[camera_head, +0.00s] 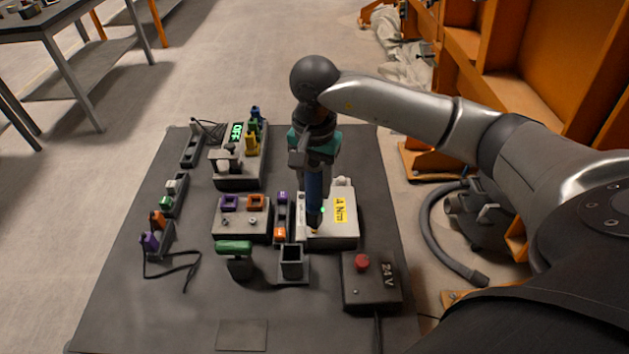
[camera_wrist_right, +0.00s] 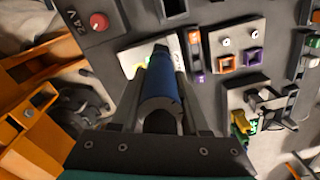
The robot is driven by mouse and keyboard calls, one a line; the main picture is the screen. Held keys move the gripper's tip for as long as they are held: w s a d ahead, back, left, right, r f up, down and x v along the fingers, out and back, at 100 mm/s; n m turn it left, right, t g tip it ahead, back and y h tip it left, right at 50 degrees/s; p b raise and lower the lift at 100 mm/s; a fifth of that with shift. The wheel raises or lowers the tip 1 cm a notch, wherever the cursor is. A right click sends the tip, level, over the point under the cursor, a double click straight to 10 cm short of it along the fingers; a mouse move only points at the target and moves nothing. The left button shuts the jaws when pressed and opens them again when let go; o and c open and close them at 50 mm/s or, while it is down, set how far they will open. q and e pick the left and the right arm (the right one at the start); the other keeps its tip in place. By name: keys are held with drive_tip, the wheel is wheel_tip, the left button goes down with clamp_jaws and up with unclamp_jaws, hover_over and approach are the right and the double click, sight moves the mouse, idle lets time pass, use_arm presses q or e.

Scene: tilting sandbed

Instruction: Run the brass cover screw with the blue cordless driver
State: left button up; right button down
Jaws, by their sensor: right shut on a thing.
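The blue cordless driver (camera_head: 314,188) is upright in my right gripper (camera_head: 316,165), its lower end over the left part of a pale box (camera_head: 347,236) with a yellow "4 Nm" label. A small green light shows near its lower end. In the right wrist view, the driver (camera_wrist_right: 162,84) lies between the two fingers of the gripper (camera_wrist_right: 158,90), which is shut on it. A small yellowish spot shows at the driver's foot; I cannot tell whether it is the brass cover screw or the bit, or whether they touch. My left gripper is out of view.
A dark 24 V box with a red button (camera_head: 362,262) stands at the front right. An empty square holder (camera_head: 291,262) and a green-handled piece (camera_head: 234,248) stand in front. Panels with coloured connectors fill the left. The front of the dark board (camera_head: 180,320) is mostly clear.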

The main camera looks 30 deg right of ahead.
drive_tip(key=shift+r+p, duration=1.7)
drive_tip(key=shift+r, duration=1.3)
